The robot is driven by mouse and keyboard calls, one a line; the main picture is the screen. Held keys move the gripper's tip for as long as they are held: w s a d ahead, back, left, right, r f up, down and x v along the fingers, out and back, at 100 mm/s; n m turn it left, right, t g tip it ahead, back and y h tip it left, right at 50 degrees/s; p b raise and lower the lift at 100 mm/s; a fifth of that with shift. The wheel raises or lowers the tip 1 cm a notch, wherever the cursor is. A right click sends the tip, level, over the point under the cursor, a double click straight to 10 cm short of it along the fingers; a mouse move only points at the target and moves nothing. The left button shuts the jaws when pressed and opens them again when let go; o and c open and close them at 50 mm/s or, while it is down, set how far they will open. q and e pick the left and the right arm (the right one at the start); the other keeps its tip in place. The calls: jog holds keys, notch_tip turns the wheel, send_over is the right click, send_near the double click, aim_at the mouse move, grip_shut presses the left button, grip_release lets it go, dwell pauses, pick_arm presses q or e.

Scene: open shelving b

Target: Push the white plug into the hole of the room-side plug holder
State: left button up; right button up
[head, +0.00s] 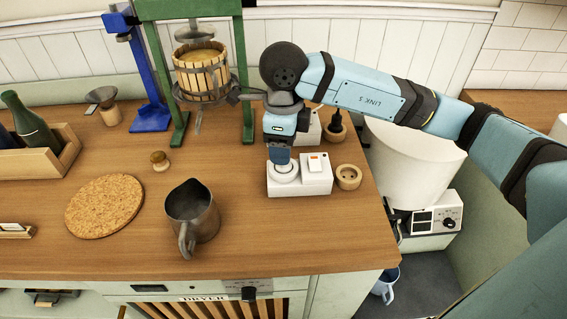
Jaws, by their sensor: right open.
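My right gripper (281,160) points down from above onto a round white piece (284,174) at the left end of a white switch block (317,187). The jaws are open around or just above this piece; contact cannot be made out. I cannot tell whether the round piece is the white plug or part of the block. A low round wooden holder (348,177) with dark holes in its top stands just right of the block, nearer the room, and looks empty. A second wooden holder (336,138) behind it has a dark piece standing in it. My left gripper is out of view.
A second white block (311,129) is partly hidden behind my gripper. A grey metal jug (192,212) stands front left, with a cork mat (104,205) beyond. A press in a green frame (247,70) stands behind. The counter's right edge is close; a white bin (412,165) stands past it.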

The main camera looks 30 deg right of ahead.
aim_at(286, 169)
notch_tip(286, 169, down, 4)
jog(key=shift+r, duration=0.15)
jog(key=c, duration=1)
jog(key=shift+r, duration=0.15)
